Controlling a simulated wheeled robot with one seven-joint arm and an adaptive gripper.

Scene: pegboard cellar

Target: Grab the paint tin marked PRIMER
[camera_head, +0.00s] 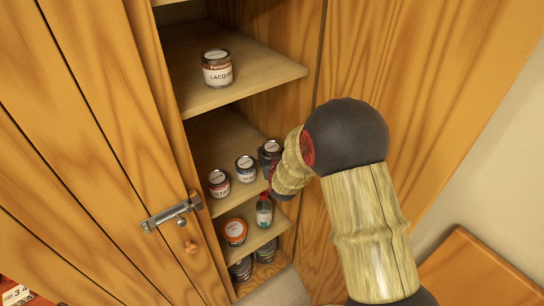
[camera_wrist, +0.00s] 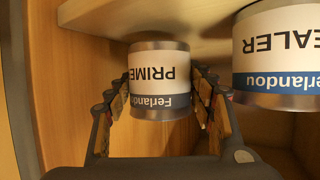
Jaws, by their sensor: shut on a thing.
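In the head view the held tin (camera_head: 272,147) is at the right end of the middle shelf, partly hidden by my gripper (camera_head: 267,160). I cannot tell whether it still touches the shelf.
The middle shelf also holds a blue-banded tin (camera_head: 246,168) and a red-banded tin (camera_head: 219,183). A LACQUER tin (camera_head: 217,69) stands on the upper shelf (camera_head: 270,75). Below are an orange-lidded tub (camera_head: 234,231) and a bottle (camera_head: 264,212). The cabinet side wall is close on the right.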

